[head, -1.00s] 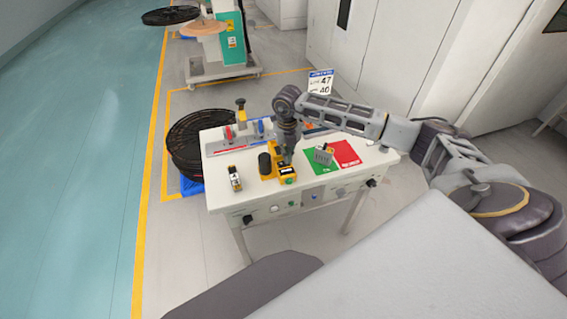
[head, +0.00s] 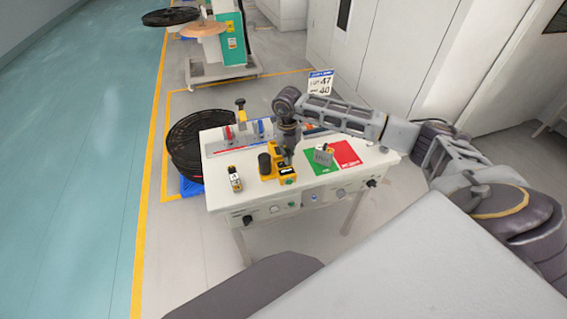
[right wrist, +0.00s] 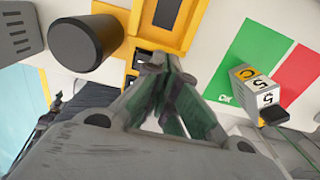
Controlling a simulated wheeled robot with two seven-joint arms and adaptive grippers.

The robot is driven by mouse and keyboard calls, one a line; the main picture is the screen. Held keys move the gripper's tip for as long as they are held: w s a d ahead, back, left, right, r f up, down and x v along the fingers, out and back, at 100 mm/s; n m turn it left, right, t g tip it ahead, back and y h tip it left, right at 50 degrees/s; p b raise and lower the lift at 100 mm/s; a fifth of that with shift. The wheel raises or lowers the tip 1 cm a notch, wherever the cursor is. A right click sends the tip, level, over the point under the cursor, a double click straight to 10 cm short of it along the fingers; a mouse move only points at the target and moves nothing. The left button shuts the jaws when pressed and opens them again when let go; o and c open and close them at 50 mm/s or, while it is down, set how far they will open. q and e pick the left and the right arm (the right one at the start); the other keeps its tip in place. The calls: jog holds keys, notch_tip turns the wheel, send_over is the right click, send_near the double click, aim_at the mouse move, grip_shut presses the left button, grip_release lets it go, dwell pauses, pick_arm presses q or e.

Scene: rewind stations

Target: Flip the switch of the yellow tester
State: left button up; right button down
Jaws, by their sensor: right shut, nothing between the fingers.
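The yellow tester (head: 267,176) stands on the white bench, with a black cylinder (head: 264,163) at its left side. In the right wrist view the tester (right wrist: 120,28) and the black cylinder (right wrist: 84,43) fill the top left. My right gripper (head: 288,162) is shut and empty, pointing down over the tester. In the right wrist view its fingertips (right wrist: 158,62) meet at the tester's front part, beside small dark openings. I cannot tell whether they touch it. The switch itself is not clearly seen; the fingers may hide it. My left gripper is not in view.
The white bench (head: 222,200) also bears a small yellow-and-black device (head: 235,179), a green mat (head: 317,164) and a red mat (head: 346,153). A grey block (head: 323,156) stands on the green mat. A black reel (head: 186,142) lies behind the bench's left side.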

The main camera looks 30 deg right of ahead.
jog(key=shift+r+p, duration=0.4)
jog(key=shift+r, duration=0.2)
jog(key=shift+r+p, duration=1.5)
jog(key=shift+r, duration=1.3)
